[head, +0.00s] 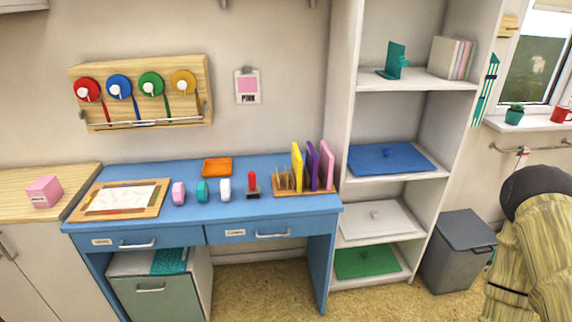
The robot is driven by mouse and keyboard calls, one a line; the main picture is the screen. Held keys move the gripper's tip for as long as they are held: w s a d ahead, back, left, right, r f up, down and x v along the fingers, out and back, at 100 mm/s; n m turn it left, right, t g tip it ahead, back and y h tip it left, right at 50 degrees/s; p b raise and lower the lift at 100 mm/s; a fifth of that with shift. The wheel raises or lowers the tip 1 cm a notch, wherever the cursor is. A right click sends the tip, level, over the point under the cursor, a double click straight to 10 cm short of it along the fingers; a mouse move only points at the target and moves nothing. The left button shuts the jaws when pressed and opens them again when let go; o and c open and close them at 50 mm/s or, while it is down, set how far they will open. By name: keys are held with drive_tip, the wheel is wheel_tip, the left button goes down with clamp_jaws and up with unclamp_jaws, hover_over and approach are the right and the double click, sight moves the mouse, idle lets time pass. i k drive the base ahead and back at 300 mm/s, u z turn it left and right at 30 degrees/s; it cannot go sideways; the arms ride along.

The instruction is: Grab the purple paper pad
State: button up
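The purple paper pad (312,164) stands upright in a wooden rack (284,191) at the right end of the blue desk. It is between the yellow pad (297,167) on its left and the pink pad (327,165) on its right. The lower part of the purple pad is partly hidden by the rack and its neighbours. The rack's left slots look empty. My gripper is not in view; only part of my arm shows at the lower right edge, well away from the desk.
On the blue desk (140,229) stand a red-handled stamp (252,182), several tape-like items, an orange tray (217,167) and a drawing board (90,201). A white shelf unit (342,90) rises right of the rack. A grey bin (460,250) stands beyond it. Floor shows in front.

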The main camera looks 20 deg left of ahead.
sight(312, 159)
drive_tip(key=u, duration=0.6)
drive_tip(key=i, duration=1.05)
drive_tip(key=u, duration=0.3)
drive_tip(key=k, duration=1.1)
drive_tip(key=i, duration=0.55)
drive_tip(key=u, duration=0.35)
